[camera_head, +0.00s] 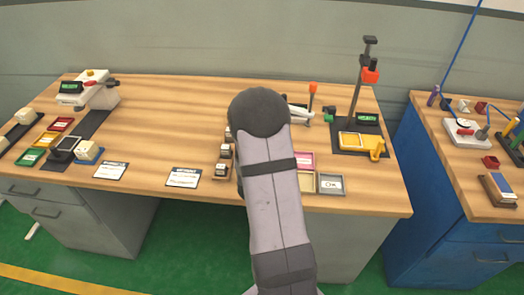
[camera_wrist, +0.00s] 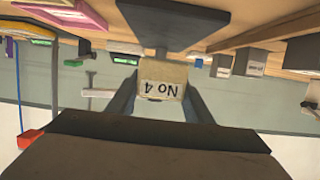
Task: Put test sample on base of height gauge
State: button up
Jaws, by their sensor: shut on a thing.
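In the wrist view, which looks upside down, my gripper (camera_wrist: 162,88) is shut on a beige block marked "No 4", the test sample (camera_wrist: 162,76). A dark stand-like shape (camera_wrist: 165,18) lies against the block's far side in the picture; I cannot tell whether they touch. In the head view my arm hides the gripper and this block. The height gauge (camera_head: 357,95) stands at the table's back right, with a tall grey column and a red part near its top.
Several small blocks on dark stands (camera_head: 224,152) sit left of my arm. A pink tray (camera_head: 303,160) and a grey tray (camera_head: 331,184) are to its right. White label cards (camera_head: 183,177) lie at the front edge. The table's left middle (camera_head: 165,125) is clear.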

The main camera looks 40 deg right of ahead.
jog(key=shift+f, duration=1.9)
jog(key=shift+f, duration=0.1)
jog(key=shift+f, duration=0.15)
jog(key=o, duration=1)
jog(key=shift+r, duration=0.3)
jog(key=v, duration=0.4)
jog(key=p+v, duration=0.1)
jog(key=v, duration=0.4)
jog(key=shift+s+a+r, duration=0.15)
jog(key=shift+r, duration=0.15)
jog(key=p, duration=0.3)
jog(key=shift+s+a+r, duration=0.15)
jog(key=shift+s+a, duration=0.1)
jog(key=shift+a, duration=0.1)
jog(key=s+a+p, duration=0.1)
jog(key=p, duration=0.2)
